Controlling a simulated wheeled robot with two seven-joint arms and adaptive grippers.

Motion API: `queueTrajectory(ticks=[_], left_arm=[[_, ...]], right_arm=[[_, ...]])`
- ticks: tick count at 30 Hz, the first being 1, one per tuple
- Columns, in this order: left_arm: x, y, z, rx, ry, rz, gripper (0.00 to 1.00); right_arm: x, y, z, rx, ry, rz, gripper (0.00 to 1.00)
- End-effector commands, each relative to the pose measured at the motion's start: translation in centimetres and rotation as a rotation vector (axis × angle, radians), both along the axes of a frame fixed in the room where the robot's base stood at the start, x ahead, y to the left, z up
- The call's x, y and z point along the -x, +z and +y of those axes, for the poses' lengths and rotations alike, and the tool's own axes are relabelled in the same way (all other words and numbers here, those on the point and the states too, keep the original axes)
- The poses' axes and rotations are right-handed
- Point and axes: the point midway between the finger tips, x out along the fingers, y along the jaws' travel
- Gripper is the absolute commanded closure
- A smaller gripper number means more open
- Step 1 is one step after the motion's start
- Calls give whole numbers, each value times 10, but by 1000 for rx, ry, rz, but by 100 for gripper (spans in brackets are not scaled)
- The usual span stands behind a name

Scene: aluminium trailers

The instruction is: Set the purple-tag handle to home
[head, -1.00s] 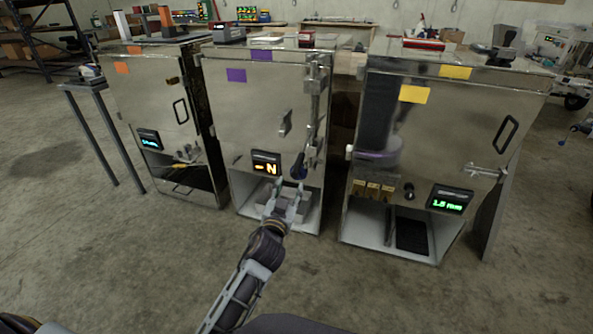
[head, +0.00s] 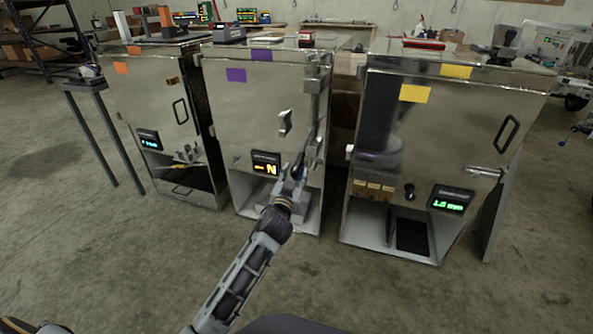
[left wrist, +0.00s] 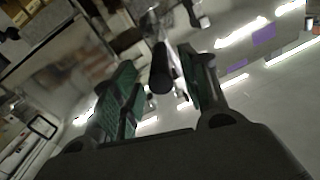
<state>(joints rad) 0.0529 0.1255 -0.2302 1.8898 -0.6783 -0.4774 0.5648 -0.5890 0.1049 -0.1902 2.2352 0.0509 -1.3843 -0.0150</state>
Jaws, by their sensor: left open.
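The middle metal cabinet (head: 215,110) carries two purple tags (head: 236,75) on its front and top edge. A dark handle (head: 299,163) hangs at the lower right of its front, under a vertical metal bar. My left gripper (head: 295,176) is just below and in front of this handle, partly covering it. In the left wrist view the left gripper (left wrist: 160,92) is open, with green-padded fingers apart. The dark rounded handle (left wrist: 161,72) shows in the gap between them, and I see no contact. My right gripper is not in view.
An amber display (head: 266,164) sits left of the handle, above an open bay. An orange-tag cabinet (head: 150,95) stands left and a yellow-tag cabinet (head: 450,120) right. The concrete floor (head: 400,295) in front is clear.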

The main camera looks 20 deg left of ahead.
Motion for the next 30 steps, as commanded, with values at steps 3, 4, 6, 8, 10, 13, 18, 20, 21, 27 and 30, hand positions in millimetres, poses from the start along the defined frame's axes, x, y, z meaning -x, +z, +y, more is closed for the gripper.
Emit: queueTrajectory(ticks=[3,4,6,8,10,13,18,20,21,27,30], left_arm=[[-10,0,1,0,0,-1,56],[-12,0,1,0,0,0,56],[-17,0,1,0,0,-1,56],[-22,0,1,0,0,0,56],[-26,0,2,0,0,-1,56],[-31,0,2,-1,0,0,56],[-35,0,3,0,0,0,56],[-36,0,3,0,0,0,56],[-36,0,3,0,0,0,56],[-36,0,3,0,0,0,56],[-36,0,3,0,0,0,66]], right_arm=[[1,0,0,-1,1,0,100],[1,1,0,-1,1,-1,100],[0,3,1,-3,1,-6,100],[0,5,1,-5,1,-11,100],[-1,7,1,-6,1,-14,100],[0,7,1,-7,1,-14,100],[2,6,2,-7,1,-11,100],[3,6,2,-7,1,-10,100],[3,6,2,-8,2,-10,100],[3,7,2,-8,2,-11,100],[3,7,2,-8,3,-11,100]])
